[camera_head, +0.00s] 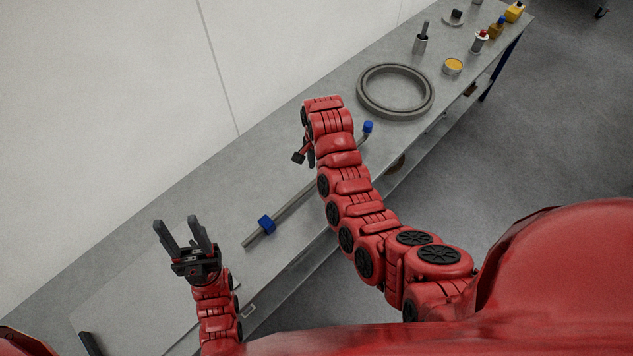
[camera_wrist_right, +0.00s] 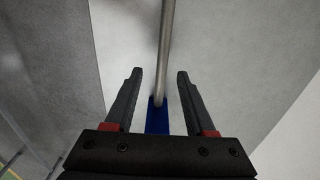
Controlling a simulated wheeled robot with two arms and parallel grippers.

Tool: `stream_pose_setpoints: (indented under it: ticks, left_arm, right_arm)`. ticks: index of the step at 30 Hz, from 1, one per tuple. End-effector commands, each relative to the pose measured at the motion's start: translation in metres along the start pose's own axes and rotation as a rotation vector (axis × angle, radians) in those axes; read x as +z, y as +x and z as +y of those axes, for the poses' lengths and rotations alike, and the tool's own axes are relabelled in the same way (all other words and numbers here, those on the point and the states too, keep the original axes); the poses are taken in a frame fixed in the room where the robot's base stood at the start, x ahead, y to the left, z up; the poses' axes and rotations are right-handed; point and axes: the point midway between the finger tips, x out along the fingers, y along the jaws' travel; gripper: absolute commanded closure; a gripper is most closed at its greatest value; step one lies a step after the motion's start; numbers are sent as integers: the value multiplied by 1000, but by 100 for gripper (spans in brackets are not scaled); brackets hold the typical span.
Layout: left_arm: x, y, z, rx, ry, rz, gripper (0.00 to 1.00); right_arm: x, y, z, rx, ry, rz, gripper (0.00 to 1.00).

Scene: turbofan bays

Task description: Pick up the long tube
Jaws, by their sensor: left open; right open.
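The long tube (camera_head: 292,205) is a thin grey metal pipe lying slantwise on the grey bench. I cannot tell the gap in depth. My left gripper (camera_head: 177,222) is open and empty, left of the tube's lower end.
A large grey ring (camera_head: 361,101) lies on the bench (camera_head: 225,165) beyond the tube. Farther back stand a grey cup with a dark handle (camera_head: 421,40), a yellow-topped tin (camera_head: 453,66) and small bottles (camera_head: 480,40). A pale wall borders the bench's left side.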

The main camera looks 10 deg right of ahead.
Motion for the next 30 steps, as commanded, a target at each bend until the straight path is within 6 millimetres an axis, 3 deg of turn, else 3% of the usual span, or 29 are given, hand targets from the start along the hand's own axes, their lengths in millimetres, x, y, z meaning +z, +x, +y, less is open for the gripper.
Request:
stream_pose_setpoints:
  ticks: [7, 18, 28, 30]
  left_arm:
    - [-1, 7, 0, 0, 0, -1, 50]
    - [-3, 17, -1, 0, 0, -1, 50]
    - [-3, 17, -1, 0, 0, -1, 50]
    - [-3, 17, -1, 0, 0, -1, 50]
  right_arm:
    - [1, 12, 0, 1, 1, -1, 45]
    - [5, 53, -3, 4, 0, -2, 45]
    - [5, 58, -4, -2, 1, 0, 45]
    - [5, 58, -4, -2, 1, 0, 54]
